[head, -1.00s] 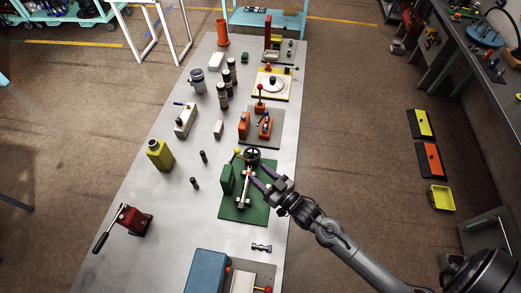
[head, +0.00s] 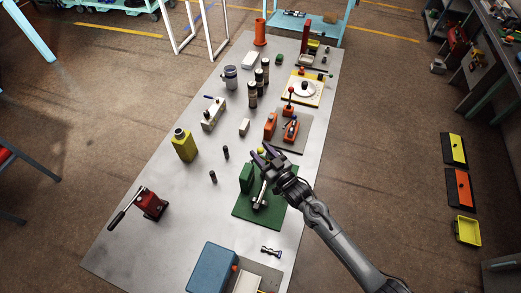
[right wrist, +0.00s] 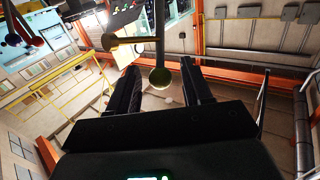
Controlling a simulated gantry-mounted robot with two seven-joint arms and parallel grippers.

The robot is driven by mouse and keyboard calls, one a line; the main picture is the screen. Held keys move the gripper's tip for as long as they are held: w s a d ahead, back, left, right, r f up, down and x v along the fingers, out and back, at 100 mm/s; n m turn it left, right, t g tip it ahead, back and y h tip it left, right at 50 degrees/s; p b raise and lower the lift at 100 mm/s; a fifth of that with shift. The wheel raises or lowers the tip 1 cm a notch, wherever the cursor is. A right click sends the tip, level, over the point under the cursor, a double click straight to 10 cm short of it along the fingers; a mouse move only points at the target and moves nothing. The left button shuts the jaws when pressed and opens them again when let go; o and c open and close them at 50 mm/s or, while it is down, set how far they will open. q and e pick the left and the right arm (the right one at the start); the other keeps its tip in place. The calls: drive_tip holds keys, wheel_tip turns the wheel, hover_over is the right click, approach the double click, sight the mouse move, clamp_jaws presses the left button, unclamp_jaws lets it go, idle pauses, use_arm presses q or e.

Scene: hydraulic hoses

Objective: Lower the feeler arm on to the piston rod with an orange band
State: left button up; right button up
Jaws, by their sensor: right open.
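A green base plate (head: 245,212) on the table carries a green block (head: 246,178) and a pale metal rod (head: 259,194). I cannot make out an orange band. A yellow ball knob (head: 260,151) shows beside my right gripper (head: 264,155), which hides part of the fixture, including its dark handwheel. A short brownish crosspiece (right wrist: 132,40) lies beyond. My left gripper is out of view.
A blue box (head: 212,268) is at the near edge, a red lever device (head: 150,203) at left, and a yellow bottle (head: 183,145) left of centre.

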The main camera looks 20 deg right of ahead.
drive_tip(key=shift+w+a, duration=0.15)
drive_tip(key=shift+w, duration=0.45)
drive_tip(key=shift+c, duration=0.3)
clamp_jaws()
